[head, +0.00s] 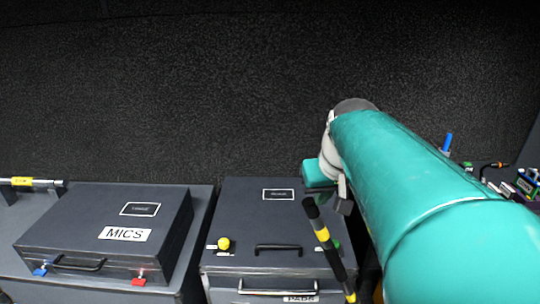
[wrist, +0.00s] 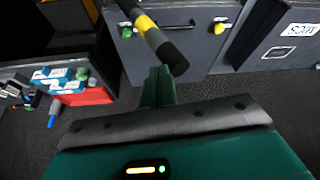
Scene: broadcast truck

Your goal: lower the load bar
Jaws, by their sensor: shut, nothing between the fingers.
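A black bar with yellow bands (head: 322,236), which I take to be the load bar, stands tilted in front of the middle case in the head view. Its upper end leans left and its lower end runs out of the bottom edge. In the wrist view the bar (wrist: 147,25) comes down from the top, with its black end close to my gripper's fingers (wrist: 158,84). My gripper is shut and empty. I cannot tell whether it touches the bar. In the head view my gripper (head: 343,206) is just above and right of the bar's upper end, partly hidden by my arm.
A dark case with a yellow knob (head: 223,243) and handles stands in the middle. A case labelled MICS (head: 124,234) lies at left, beside a metal rod with a yellow band (head: 22,181). Small coloured items (head: 525,184) crowd the right. A dark wall fills the back.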

